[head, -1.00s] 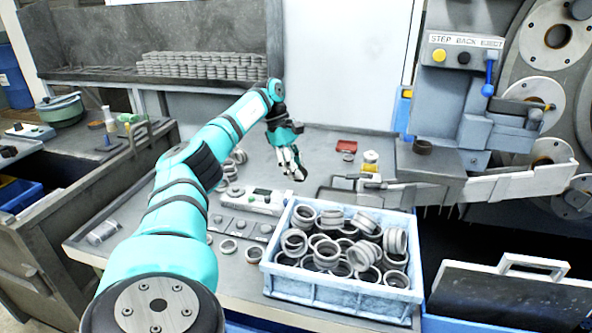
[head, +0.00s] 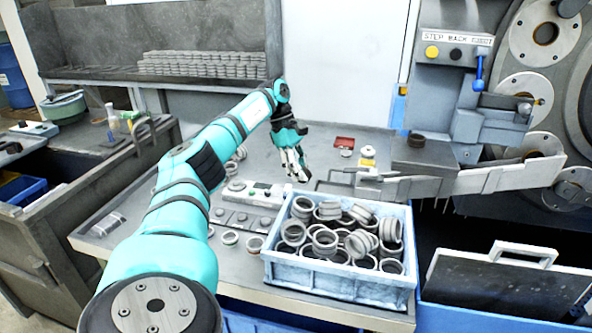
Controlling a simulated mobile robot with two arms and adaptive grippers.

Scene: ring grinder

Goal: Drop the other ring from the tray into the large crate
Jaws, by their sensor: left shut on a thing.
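My left gripper (head: 299,174) hangs over the bench behind the large crate, fingers pointing down. It is shut on a small dark thing at its fingertips, probably a ring, mostly hidden by the fingers. The large crate (head: 335,286) is pale blue and stands at the front right of the bench. It is filled with a heap of grey metal rings (head: 325,240). A dark-edged shallow tray (head: 335,187) lies just right of the gripper, beside the machine; I see no ring clearly in it. A single dark ring (head: 416,140) sits on the grey machine block. My right gripper is not in view.
The grinder (head: 470,100) stands on the right with a metal chute (head: 480,187).

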